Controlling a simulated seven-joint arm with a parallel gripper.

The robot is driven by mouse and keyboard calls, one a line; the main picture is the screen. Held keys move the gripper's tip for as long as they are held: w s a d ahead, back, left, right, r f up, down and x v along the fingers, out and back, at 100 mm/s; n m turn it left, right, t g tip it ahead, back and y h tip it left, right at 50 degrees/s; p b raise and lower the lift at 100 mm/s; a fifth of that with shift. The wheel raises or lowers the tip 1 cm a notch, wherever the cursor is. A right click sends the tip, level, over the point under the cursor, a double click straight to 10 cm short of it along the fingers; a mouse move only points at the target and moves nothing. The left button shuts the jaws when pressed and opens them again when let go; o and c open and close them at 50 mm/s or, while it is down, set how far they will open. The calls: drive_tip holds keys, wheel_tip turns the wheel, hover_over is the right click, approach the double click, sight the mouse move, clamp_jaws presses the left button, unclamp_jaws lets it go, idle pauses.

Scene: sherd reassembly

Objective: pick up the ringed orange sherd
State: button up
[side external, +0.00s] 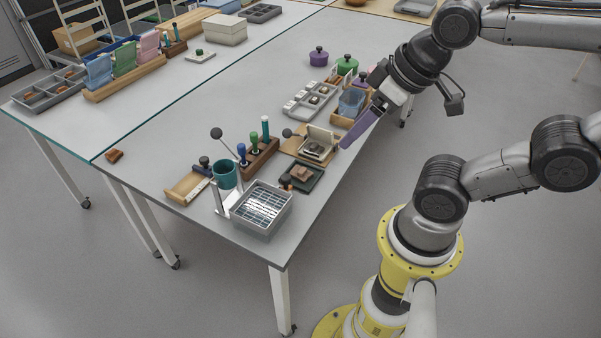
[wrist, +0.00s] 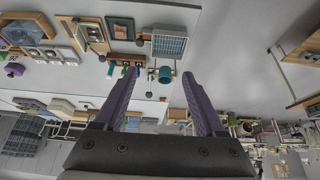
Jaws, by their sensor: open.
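My gripper (side external: 352,134) is open and empty, with long purple fingers, above the right edge of the near table. In the wrist view my gripper (wrist: 156,75) has its two fingers spread with nothing between them. A small orange-brown sherd (side external: 115,155) lies alone near the table's left corner, far from my gripper. Another brownish sherd (side external: 302,173) rests on a dark square tray (side external: 290,184) at the near edge; the tray also shows in the wrist view (wrist: 111,30). Rings are too small to make out on either, so I cannot tell which is the ringed one.
A grey wire basket (side external: 262,209), a teal cup (side external: 226,174) and a wooden block of upright tools (side external: 262,155) stand near the front. The table's middle left is clear.

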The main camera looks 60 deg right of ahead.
drive_tip(key=g, duration=0.6)
hover_over(301, 169)
wheel_tip(301, 169, down, 18)
drive_tip(key=f, duration=0.7)
drive_tip(key=shift+s+a+f, duration=0.2)
drive_tip(key=shift+s+f, duration=0.05)
drive_tip(key=shift+f, duration=0.05)
drive_tip(key=shift+w+d+f, duration=0.1)
drive_tip(key=shift+f, duration=1.3)
drive_tip(key=shift+w+d+f, duration=0.1)
drive_tip(key=shift+f, duration=1.3)
